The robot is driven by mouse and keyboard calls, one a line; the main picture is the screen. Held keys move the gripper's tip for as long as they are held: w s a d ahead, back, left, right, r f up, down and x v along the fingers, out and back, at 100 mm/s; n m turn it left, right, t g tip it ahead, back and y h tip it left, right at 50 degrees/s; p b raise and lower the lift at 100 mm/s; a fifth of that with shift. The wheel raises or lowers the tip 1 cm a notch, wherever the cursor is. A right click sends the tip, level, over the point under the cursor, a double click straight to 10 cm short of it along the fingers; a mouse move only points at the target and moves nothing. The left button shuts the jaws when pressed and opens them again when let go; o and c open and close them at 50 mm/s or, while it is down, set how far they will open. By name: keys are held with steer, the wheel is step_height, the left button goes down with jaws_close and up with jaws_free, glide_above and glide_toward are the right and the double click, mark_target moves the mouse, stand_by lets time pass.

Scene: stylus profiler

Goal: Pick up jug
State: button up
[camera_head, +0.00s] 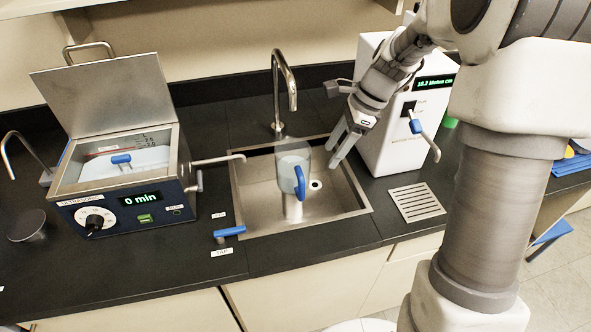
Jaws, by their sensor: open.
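The jug (289,168) is a pale, translucent vessel with a blue handle (300,183) on its front right side. It stands upright on a white pedestal (293,208) in the sink. My gripper (336,158) is open, its fingers pointing down, just right of the jug in this view. The fingers look empty. I cannot tell whether a finger touches the jug.
The steel sink (256,215) has a curved tap (285,85) behind it. An ultrasonic bath (125,190) with a raised lid stands left. A white dispenser (390,150) reading "18.2 Mohm cm" and a drain grate (417,203) are right.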

mark_target(304, 188)
steer(key=shift+a+r+x, duration=0.1)
steer(key=shift+a+x, duration=0.1)
steer(key=shift+x, duration=2.25)
steer(key=shift+a+r+x, duration=0.1)
steer(key=shift+a+x, duration=0.05)
steer(key=shift+x, duration=2.25)
steer(key=shift+a+r+x, duration=0.1)
steer(key=shift+a+x, duration=0.1)
steer(key=shift+x, duration=2.25)
steer(key=shift+s, duration=0.1)
jaws_close()
